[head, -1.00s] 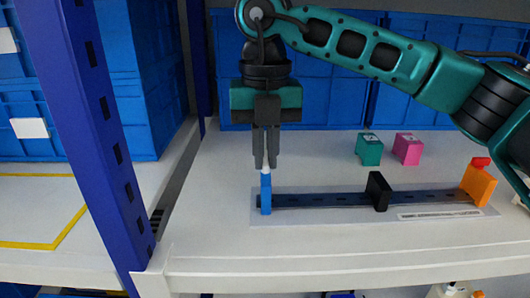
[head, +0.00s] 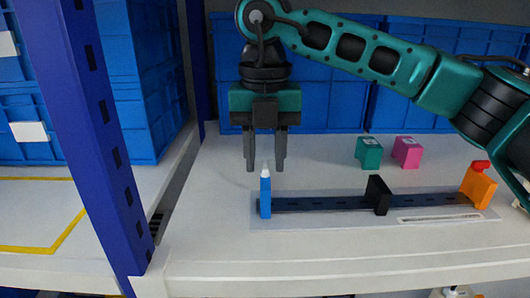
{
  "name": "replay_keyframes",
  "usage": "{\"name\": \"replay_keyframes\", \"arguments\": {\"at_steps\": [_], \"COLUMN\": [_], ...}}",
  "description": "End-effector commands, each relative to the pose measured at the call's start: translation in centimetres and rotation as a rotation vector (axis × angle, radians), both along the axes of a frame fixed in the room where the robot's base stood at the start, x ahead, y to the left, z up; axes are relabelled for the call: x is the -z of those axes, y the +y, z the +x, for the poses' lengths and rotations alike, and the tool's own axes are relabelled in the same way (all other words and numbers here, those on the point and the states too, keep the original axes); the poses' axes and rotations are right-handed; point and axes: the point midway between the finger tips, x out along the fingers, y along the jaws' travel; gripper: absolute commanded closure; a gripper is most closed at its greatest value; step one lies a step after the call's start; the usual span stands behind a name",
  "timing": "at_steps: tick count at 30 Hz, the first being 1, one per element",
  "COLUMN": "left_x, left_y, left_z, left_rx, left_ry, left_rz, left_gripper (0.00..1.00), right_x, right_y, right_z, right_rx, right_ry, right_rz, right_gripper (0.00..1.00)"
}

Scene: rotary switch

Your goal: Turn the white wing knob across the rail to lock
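The white wing knob (head: 265,170) sits on top of a blue upright block (head: 265,197) at the left end of a dark rail (head: 325,203). It looks like a narrow, pointed white piece, seen edge-on. My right gripper (head: 265,166) is above the knob, pointing down, with its two fingers spread apart. The fingertips are around or just behind the knob's height, one on each side in the picture; I see no contact. My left gripper is not in view.
A black upright block (head: 379,195) stands mid-rail, and an orange block with a red top (head: 478,187) stands at its right end. Teal (head: 369,153) and pink (head: 407,152) blocks stand behind. A blue shelf post (head: 100,150) rises at left.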

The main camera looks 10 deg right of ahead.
Motion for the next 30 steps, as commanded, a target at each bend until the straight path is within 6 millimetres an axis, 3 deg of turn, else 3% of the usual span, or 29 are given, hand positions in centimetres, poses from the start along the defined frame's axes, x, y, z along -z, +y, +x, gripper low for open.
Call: {"name": "replay_keyframes", "arguments": {"at_steps": [8, 21, 30], "left_x": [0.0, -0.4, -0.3], "left_y": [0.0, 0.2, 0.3], "left_z": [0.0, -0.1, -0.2], "left_rx": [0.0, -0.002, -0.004], "left_ry": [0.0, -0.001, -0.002], "left_rz": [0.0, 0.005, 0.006], "left_gripper": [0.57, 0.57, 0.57], "right_x": [-0.2, -6.6, -7.5], "right_y": [0.0, 0.0, 0.0], "right_z": [0.0, 0.0, 0.0], "right_rx": [-0.002, 0.0, -0.001], "right_ry": [0.001, -0.001, 0.001], "right_rz": [-0.001, -0.001, -0.001], "right_gripper": [0.64, 0.64, 0.64]}}
